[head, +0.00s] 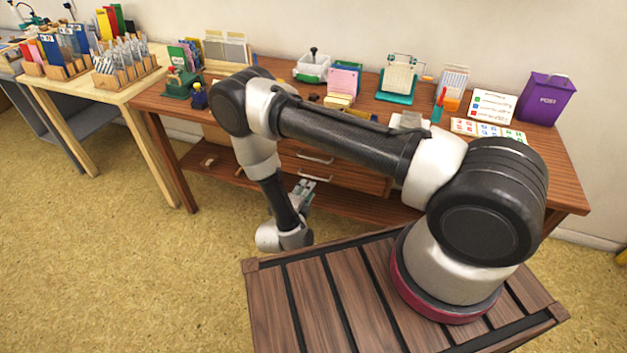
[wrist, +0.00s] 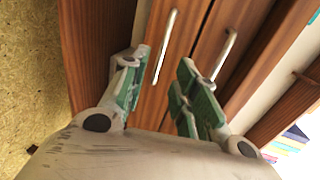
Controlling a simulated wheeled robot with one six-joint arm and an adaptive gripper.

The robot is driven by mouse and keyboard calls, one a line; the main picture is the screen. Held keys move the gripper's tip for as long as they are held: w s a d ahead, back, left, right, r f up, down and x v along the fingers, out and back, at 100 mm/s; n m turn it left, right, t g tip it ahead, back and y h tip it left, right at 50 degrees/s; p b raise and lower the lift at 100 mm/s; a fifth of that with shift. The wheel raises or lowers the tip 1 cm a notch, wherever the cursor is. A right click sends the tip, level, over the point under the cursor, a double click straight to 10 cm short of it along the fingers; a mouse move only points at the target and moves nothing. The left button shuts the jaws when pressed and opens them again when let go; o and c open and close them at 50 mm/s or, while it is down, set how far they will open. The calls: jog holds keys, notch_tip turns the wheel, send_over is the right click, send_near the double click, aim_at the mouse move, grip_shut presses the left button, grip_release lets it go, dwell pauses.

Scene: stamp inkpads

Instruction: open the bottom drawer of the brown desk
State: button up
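The brown desk (head: 566,178) stands against the wall with two stacked drawers under its top. The bottom drawer (head: 352,182) looks shut; its front also shows in the wrist view (wrist: 187,42). Its silver bar handle (wrist: 166,42) is the left one in the wrist view, nearer the floor. The top drawer's handle (wrist: 225,54) is to its right. My gripper (head: 304,188) is at the drawer fronts, low in front of the desk. In the wrist view its green-padded fingers (wrist: 160,66) are apart, one on each side of the bottom handle. I cannot tell whether either finger touches it.
A lower shelf (head: 225,168) runs beneath the drawers. The desk top carries stationery, inkpads and a purple post box (head: 546,99). A pale wooden table (head: 130,91) with racks stands at the left. The carpet before the desk is clear to the left.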

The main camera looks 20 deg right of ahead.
jog(key=x, duration=0.7)
jog(key=shift+w+d, duration=0.25)
grip_shut()
